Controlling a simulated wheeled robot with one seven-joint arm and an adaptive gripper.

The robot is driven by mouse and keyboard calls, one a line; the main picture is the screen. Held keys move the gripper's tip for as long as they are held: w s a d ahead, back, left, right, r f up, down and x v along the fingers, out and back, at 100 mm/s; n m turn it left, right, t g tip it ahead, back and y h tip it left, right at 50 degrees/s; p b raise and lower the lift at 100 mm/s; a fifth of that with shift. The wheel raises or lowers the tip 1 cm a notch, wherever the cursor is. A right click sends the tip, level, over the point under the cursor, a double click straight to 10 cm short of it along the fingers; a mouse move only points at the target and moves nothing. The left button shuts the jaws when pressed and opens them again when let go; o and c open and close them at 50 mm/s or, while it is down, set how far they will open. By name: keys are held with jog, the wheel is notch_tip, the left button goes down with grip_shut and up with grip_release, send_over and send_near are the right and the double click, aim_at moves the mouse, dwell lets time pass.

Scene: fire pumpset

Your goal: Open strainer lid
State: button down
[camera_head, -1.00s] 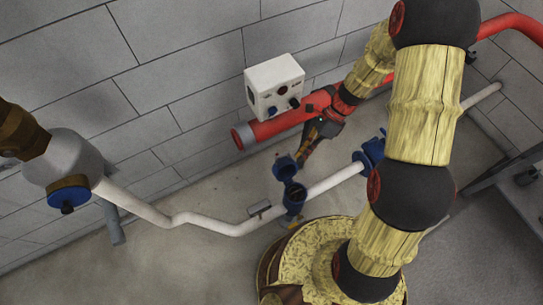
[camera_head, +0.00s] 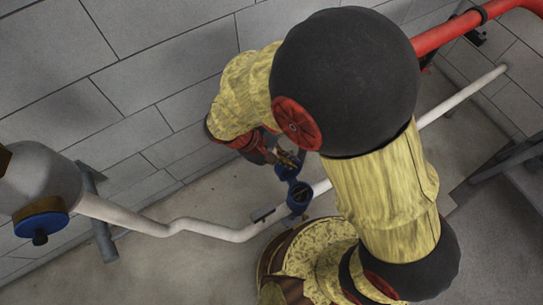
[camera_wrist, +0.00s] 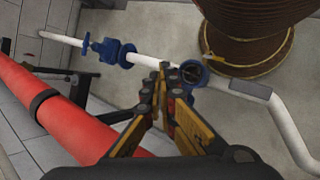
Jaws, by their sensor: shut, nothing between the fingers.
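The blue strainer (camera_head: 299,197) sits on the white pipe, left of my arm in the head view. In the wrist view its round mouth (camera_wrist: 193,72) faces up, with a dark interior. The blue lid (camera_head: 289,171) appears swung back off the mouth, on the wall side. In the wrist view, blue parts of it show just beside and behind my fingers. My gripper (camera_wrist: 167,72) is shut and empty, its tips beside the strainer and close to the lid. I cannot tell whether they touch. In the head view my gripper (camera_head: 285,159) is partly covered by the arm.
A blue valve (camera_wrist: 110,50) stands on the white pipe (camera_head: 225,232). A thick red pipe (camera_wrist: 70,120) runs along the left of the wrist view. A grey vessel with a blue cap (camera_head: 40,226) is at far left. Floor between it and the strainer is mostly clear.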

jog(key=w+a+f+n+t+b, duration=0.15)
jog(key=a+f+n+t, duration=0.25)
jog(key=a+f+t, duration=0.5)
jog(key=w+a+f+n+t+b, duration=0.15)
jog(key=a+f+n+t, duration=0.3)
jog(key=f, duration=0.85)
jog(key=w+d+b, duration=0.2)
jog(key=w+d, duration=0.4)
jog(key=w, duration=0.1)
jog(key=shift+m+y, duration=0.35)
jog(key=shift+y, duration=0.05)
jog(key=shift+w+g, duration=0.1)
jog(key=shift+g, duration=0.15)
